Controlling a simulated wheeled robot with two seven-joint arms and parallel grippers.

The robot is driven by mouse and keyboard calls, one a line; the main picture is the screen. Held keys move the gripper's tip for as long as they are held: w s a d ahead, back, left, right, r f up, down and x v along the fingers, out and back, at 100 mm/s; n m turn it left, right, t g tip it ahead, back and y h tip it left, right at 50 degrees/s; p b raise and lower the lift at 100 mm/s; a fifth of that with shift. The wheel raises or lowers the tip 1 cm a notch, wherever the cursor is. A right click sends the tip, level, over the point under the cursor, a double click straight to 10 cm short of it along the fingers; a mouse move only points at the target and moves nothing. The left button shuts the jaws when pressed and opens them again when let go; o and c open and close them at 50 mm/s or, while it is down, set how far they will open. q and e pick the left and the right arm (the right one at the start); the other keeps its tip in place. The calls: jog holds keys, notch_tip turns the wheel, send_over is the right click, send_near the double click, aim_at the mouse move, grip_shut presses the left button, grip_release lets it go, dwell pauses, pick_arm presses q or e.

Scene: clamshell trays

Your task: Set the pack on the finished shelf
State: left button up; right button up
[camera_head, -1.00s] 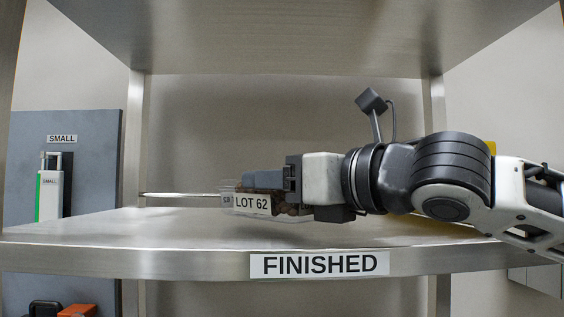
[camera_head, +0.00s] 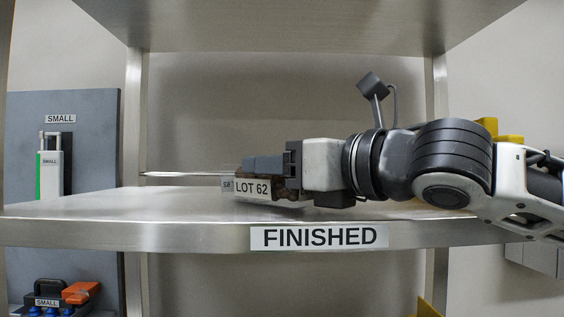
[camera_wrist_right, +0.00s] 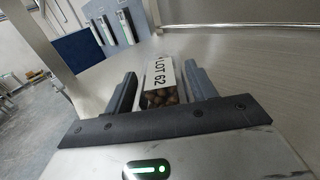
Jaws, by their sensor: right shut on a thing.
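The pack (camera_head: 284,195) is a small clear clamshell with brown contents and a white "LOT 62" label. My right gripper (camera_head: 262,166) reaches in from the right and is shut on the pack. The pack is over the finished shelf (camera_head: 110,232), a metal board with a "FINISHED" label (camera_head: 319,236) on its front edge. It looks level and very low over the board; I cannot tell whether it touches. In the right wrist view the pack (camera_wrist_right: 160,98) sits between the two dark fingers of the gripper (camera_wrist_right: 161,75). My left gripper is out of view.
Another shelf board (camera_head: 290,30) hangs above, with metal posts (camera_head: 134,120) at the sides. A grey panel (camera_head: 95,120) at the left holds "SMALL" items. A thin metal rod (camera_head: 185,174) shows behind the pack. The shelf left of the pack is clear.

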jog(key=shift+f, duration=0.1)
jog(key=o, duration=1.2)
